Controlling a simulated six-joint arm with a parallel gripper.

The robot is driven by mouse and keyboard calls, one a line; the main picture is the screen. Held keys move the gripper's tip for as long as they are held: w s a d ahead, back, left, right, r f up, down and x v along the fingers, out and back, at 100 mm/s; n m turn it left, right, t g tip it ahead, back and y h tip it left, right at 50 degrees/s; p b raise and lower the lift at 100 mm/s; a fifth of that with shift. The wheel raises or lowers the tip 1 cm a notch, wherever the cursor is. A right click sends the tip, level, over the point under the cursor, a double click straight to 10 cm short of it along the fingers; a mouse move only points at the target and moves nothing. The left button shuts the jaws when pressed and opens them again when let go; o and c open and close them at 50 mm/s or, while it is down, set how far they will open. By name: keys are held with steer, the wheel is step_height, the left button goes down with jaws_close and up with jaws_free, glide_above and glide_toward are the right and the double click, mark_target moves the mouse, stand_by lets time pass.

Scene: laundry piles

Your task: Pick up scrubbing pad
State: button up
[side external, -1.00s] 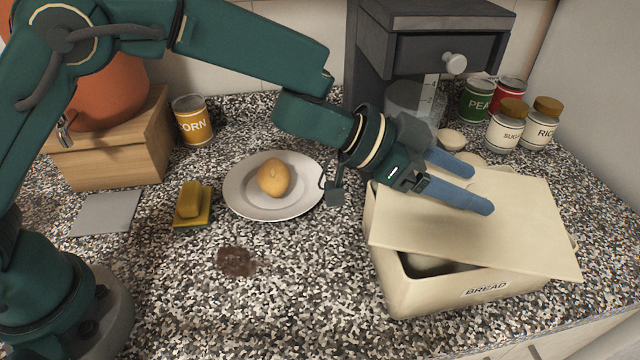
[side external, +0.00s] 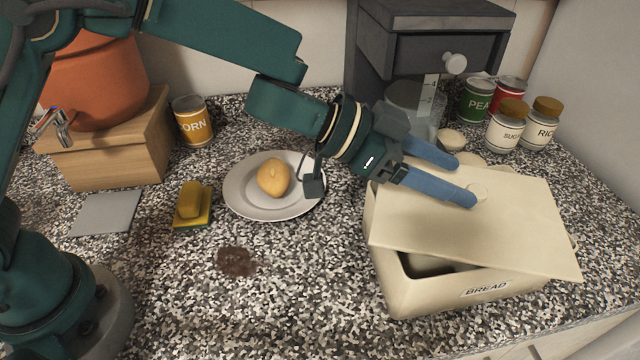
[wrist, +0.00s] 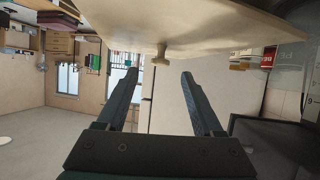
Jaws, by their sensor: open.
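The scrubbing pad (side external: 192,205) is a yellow block with a dark green layer under it. It lies on the speckled counter, left of the white plate, in the side view. My gripper (side external: 464,178) has blue fingers, spread apart with nothing between them. It is over the bread box lid, well to the right of the pad. In the wrist view my gripper (wrist: 157,85) also shows open. The pad is not in the wrist view.
A plate (side external: 236,198) holds a yellow-brown round food item (side external: 273,177). The bread box (side external: 420,290) has a skewed lid (side external: 520,225) with a knob. A dark stain (side external: 237,261) marks the counter. A grey square (side external: 105,213) lies left of the pad. Cans and jars stand behind.

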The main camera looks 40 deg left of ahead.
mark_target(188, 196)
stand_by(0.4)
